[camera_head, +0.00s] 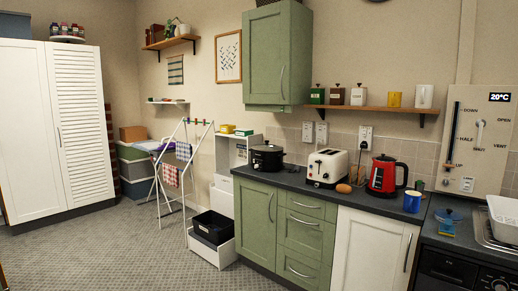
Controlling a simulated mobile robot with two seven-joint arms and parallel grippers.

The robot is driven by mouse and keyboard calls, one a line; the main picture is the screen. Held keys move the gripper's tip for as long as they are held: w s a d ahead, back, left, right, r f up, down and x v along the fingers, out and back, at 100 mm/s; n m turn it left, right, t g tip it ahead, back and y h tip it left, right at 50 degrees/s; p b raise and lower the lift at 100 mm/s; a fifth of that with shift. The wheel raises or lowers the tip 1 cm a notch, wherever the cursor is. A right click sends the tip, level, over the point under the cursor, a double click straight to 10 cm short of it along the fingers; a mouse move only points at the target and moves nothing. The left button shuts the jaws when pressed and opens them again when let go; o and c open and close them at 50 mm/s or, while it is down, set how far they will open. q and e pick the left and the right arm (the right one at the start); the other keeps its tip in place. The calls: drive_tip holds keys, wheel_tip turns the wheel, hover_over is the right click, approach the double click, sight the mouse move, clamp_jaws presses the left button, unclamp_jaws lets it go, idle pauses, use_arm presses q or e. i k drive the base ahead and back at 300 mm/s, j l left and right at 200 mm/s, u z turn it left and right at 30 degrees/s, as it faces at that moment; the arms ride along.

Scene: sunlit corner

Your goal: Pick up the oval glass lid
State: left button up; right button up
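A black slow cooker (267,160) stands at the left end of the dark counter. A lid (267,149) appears to sit on its top, but it is too small and dark to tell whether it is oval or glass. No other oval glass lid can be made out. Neither of my grippers is in view.
The dark counter (299,178) also holds a white toaster (327,167), a red kettle (383,176) and a blue mug (412,202). Green cabinets (257,209) stand below. A white pull-out bin (211,246) and a drying rack (181,172) stand left. Carpet is clear at the front left.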

sight(267, 147)
drive_tip(key=i+j+u, duration=0.2)
drive_tip(key=i, duration=1.7)
drive_tip(key=i+j+z, duration=0.15)
drive_tip(key=i+z, duration=0.3)
drive_tip(key=i, duration=0.15)
drive_tip(key=i+j+z, duration=0.3)
drive_tip(key=i+z, duration=0.2)
drive_tip(key=i+j+z, duration=0.95)
drive_tip(key=j, duration=0.35)
drive_tip(key=k+l, duration=0.05)
